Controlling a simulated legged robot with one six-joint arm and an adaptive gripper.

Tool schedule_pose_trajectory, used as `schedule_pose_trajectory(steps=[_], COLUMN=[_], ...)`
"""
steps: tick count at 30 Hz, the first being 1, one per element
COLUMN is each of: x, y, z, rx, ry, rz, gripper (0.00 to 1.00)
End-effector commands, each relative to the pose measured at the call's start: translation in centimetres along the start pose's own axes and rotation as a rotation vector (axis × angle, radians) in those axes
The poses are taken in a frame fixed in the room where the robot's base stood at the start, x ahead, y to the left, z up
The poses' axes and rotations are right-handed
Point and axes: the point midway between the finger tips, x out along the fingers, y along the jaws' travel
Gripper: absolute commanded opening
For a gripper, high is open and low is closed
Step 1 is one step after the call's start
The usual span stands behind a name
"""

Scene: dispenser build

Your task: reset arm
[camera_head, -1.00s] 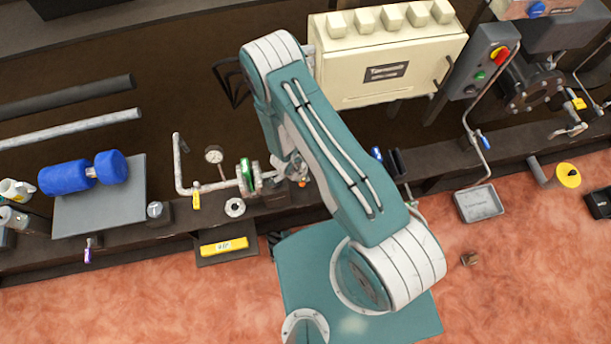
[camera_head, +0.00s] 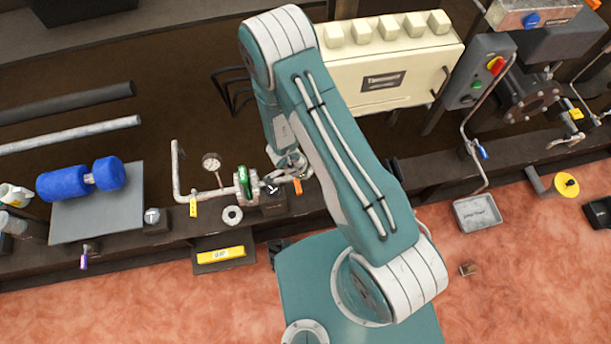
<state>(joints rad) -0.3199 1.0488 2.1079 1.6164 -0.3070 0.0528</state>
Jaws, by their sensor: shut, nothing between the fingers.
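My arm (camera_head: 335,160) is folded in the middle of the head view. Its white-banded elbow (camera_head: 283,45) is raised in front of the bench, and its shoulder joint (camera_head: 395,278) sits over my teal base (camera_head: 300,262). The forearm (camera_head: 272,115) runs down from the elbow, beside and partly behind the upper arm. No held object shows.
A pipe with a pressure gauge (camera_head: 211,162) and green-ringed flange (camera_head: 243,186) stands close by the forearm's lower end. A cream box (camera_head: 385,65) is right of the elbow. A grey tray (camera_head: 477,213) is at right.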

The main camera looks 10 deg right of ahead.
Motion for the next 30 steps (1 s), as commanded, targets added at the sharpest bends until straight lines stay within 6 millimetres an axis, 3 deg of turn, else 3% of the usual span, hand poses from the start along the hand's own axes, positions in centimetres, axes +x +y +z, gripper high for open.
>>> schedule_pose_trajectory(steps=[15,18,23,30], x=[-0.1,-0.9,-5.6,-15.0], y=[0.0,-0.8,-4.5,-8.7], z=[0.2,0.1,-0.6,-1.9], rx=[-0.001,-0.009,-0.072,-0.232], ry=[0.004,-0.014,-0.100,-0.224], rz=[0.000,-0.022,-0.143,-0.352], gripper=[0.00,0.00,0.00,0.00])
